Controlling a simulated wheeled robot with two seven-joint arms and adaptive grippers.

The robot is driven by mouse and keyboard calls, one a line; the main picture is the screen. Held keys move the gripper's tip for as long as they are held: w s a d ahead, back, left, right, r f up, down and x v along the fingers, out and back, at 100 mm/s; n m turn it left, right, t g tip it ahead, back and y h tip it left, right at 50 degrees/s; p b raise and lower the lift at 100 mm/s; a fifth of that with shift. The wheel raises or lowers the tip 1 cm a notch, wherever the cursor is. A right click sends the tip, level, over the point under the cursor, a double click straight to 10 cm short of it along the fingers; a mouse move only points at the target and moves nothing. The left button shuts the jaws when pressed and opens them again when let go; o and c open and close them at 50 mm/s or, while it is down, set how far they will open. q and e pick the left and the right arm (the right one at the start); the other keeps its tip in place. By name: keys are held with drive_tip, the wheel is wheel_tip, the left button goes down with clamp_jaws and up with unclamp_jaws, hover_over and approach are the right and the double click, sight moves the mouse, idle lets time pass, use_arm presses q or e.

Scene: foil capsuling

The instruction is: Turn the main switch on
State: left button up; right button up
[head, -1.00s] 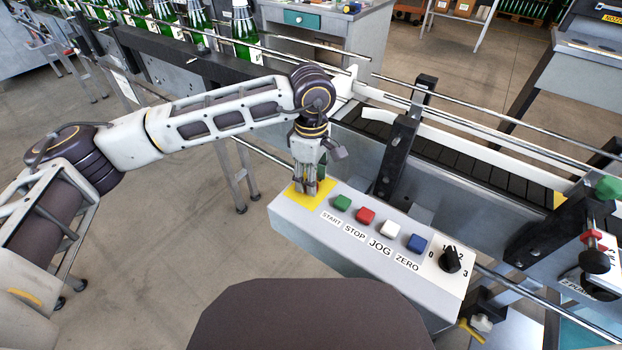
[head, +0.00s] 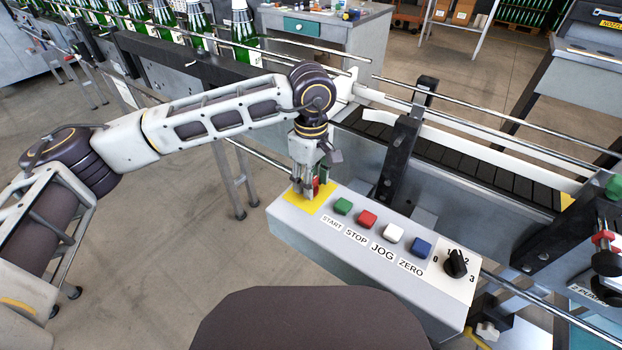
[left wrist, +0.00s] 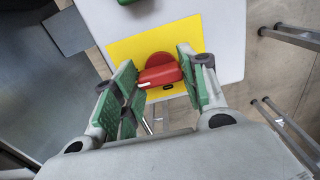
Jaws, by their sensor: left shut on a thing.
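The main switch is a red rotary handle (head: 317,183) on a yellow plate (head: 322,203) at the left end of the grey control box. My left gripper (head: 308,190) points down over the plate and is shut on the red handle. In the left wrist view the red handle (left wrist: 160,72) lies between the green finger pads of the left gripper (left wrist: 158,80), above the yellow plate (left wrist: 135,48). A small black slot with a mark shows below the handle there. The fingers hide part of the handle in the head view. My right gripper is not in view.
Right of the yellow plate, the control box (head: 310,235) carries a green button (head: 343,206), a red button (head: 367,219), a white button (head: 393,233), a blue button (head: 421,247) and a black selector knob (head: 456,264). A conveyor with rails and a black post (head: 400,155) stands behind.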

use_arm(q)
drive_tip(key=o, duration=1)
drive_tip(key=shift+r, duration=6)
drive_tip(key=shift+d, duration=0.1)
